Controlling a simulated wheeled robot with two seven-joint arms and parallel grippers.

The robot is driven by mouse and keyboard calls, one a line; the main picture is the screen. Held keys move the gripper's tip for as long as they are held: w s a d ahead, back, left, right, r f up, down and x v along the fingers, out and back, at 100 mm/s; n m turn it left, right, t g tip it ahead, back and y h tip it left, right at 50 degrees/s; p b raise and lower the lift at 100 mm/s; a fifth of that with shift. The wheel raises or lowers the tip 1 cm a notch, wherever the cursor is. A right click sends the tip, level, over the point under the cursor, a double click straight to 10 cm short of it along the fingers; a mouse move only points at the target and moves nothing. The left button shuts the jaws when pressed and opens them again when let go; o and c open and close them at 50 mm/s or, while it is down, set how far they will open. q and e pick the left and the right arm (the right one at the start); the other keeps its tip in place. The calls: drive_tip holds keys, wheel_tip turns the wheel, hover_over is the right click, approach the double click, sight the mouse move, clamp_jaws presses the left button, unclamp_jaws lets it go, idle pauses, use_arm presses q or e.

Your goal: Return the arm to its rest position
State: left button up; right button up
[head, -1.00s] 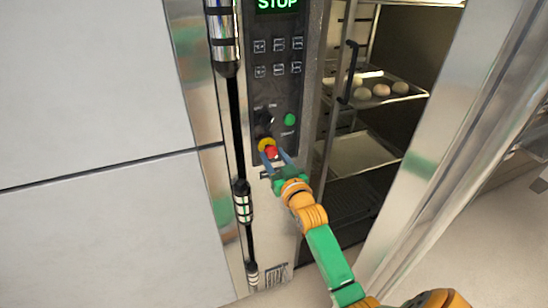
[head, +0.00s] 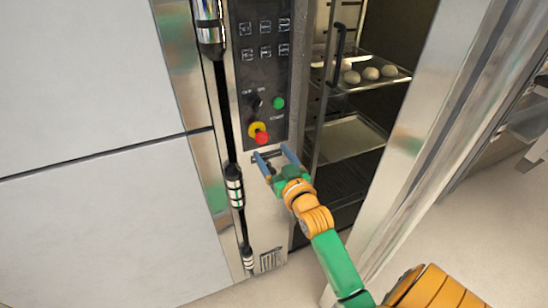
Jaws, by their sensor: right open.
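My right arm, green and orange, reaches in from the lower right. Its right gripper (head: 274,157) is open and empty, with its two blue-grey fingers apart in front of the lower part of the oven's control panel (head: 264,68). The red emergency button (head: 262,138) on its yellow collar (head: 256,129) sits just above the fingertips, outside the jaws. A green button (head: 278,103) and dark knobs are higher on the panel. My left gripper is not in view.
An oven door (head: 420,150) stands open at the right. Inside, a rack holds a tray (head: 345,86) with several dough balls (head: 370,73) and an empty tray (head: 350,141) below. A vertical black bar with chrome fittings (head: 234,185) runs left of the panel. Floor (head: 440,230) shows at right.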

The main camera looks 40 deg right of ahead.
drive_tip(key=shift+v, duration=1.05)
